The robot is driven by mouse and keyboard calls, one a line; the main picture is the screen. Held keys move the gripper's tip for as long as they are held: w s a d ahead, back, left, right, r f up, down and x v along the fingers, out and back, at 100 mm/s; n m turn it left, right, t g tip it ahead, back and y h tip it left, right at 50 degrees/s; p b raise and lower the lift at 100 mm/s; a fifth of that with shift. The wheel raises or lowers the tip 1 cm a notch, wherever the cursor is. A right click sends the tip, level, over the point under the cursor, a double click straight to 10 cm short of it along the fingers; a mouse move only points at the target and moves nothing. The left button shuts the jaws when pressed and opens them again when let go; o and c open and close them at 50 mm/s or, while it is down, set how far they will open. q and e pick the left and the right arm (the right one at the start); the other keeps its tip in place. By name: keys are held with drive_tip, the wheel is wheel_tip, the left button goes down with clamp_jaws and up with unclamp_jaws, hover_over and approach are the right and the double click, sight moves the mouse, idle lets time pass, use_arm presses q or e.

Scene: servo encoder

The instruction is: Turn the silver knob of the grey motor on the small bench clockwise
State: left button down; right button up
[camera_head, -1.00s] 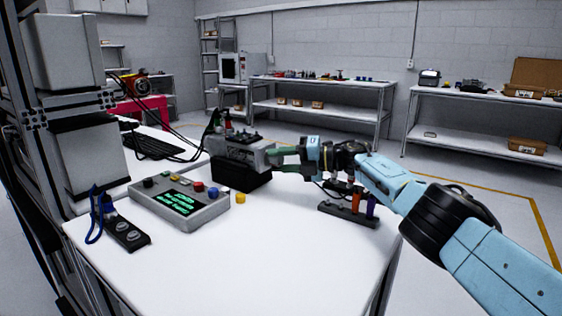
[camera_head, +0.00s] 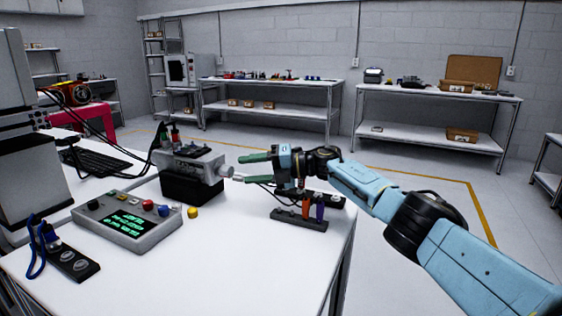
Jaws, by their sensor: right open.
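The grey motor (camera_head: 188,165) sits on a black block on the white bench. Its silver knob (camera_head: 228,171) points right from its right end. My right gripper (camera_head: 240,168) is open, with green fingers pointing left. One finger is above the level of the knob and the other slightly below it. The fingertips are at or just right of the knob's end, and nothing is seen between them. I cannot tell exactly how close they are to the knob. My left gripper is not in view.
A black rack with coloured tools (camera_head: 303,215) stands below my right gripper. The bench front (camera_head: 210,265) is clear.

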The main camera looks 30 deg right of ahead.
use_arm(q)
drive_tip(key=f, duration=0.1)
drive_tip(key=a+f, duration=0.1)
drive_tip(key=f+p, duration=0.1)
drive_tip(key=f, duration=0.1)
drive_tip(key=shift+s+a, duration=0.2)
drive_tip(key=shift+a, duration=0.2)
use_arm(e)
drive_tip(key=v, duration=0.7)
drive_tip(key=shift+s+d, duration=0.15)
drive_tip(key=shift+d, duration=0.15)
